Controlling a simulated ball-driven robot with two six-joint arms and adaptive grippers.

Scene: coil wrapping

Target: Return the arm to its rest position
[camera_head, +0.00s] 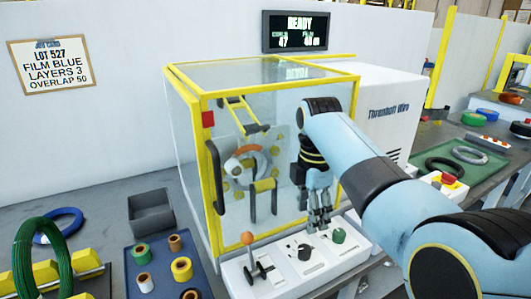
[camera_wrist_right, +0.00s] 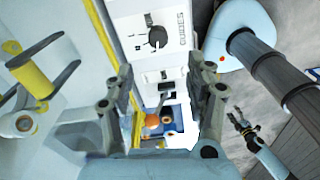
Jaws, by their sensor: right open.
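My right arm reaches in from the right in the head view. Its gripper (camera_head: 320,218) points down just above the control panel (camera_head: 275,281), close to the green knob (camera_head: 338,235). In the right wrist view the two fingers stand apart with nothing between them (camera_wrist_right: 160,78). A small dark gripper, seemingly my left one (camera_wrist_right: 241,122), shows low at the right of the wrist view; its jaws are too small to judge. The left arm is not in the head view.
The wrapping machine's yellow-framed enclosure (camera_head: 204,150) stands behind the panel. The panel has an orange-topped lever (camera_head: 248,239) and a black dial (camera_head: 304,252). The display (camera_head: 295,31) reads READY. A blue tray (camera_head: 134,245) with several rolls and a grey bin (camera_head: 151,213) are left.

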